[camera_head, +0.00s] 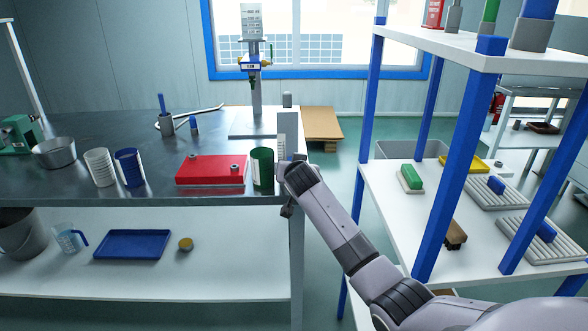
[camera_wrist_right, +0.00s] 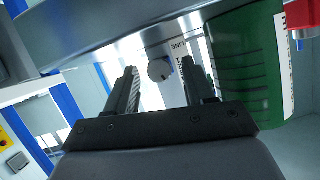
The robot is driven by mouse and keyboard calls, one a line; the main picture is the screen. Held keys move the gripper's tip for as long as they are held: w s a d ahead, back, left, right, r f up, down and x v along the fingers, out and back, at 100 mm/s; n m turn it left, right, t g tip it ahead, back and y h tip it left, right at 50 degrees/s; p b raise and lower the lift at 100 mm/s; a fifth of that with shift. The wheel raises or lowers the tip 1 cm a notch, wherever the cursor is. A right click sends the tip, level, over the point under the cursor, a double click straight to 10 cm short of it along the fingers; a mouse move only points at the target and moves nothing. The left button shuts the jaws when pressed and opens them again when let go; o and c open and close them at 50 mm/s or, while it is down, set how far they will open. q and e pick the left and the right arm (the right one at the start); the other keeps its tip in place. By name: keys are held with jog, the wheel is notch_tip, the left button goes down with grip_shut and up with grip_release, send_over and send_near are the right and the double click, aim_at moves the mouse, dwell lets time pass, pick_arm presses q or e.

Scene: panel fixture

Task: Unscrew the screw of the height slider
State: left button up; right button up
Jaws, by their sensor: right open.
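A small dark round screw head (camera_wrist_right: 160,68) shows in the right wrist view, between my open fingers and beyond them, on a bright metal part with printed lettering. My right gripper (camera_wrist_right: 162,82) is open and empty; I see no finger touching the screw. In the head view my right arm reaches to the table's front right corner, beside an upright metal plate (camera_head: 288,133), and its fingers are mostly hidden. My left gripper is out of view.
A green cup (camera_head: 262,167) stands beside my right gripper and shows large in the wrist view (camera_wrist_right: 245,65). A red box (camera_head: 211,170) and blue cup (camera_head: 129,167) stand left on the metal table. A blue-posted shelf (camera_head: 462,150) stands right.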

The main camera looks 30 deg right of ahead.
grip_shut()
jog(key=shift+r+n+p, duration=0.1)
jog(key=shift+n+p, duration=0.2)
jog(key=shift+a, duration=0.1)
jog(key=shift+n+g+h+p, duration=0.4)
jog(key=shift+n, duration=0.2)
jog(key=shift+w+a+n+g+h, duration=0.15)
jog(key=shift+n+g+h, duration=0.15)
jog(key=shift+n+h, duration=0.9)
jog(key=shift+n, duration=0.3)
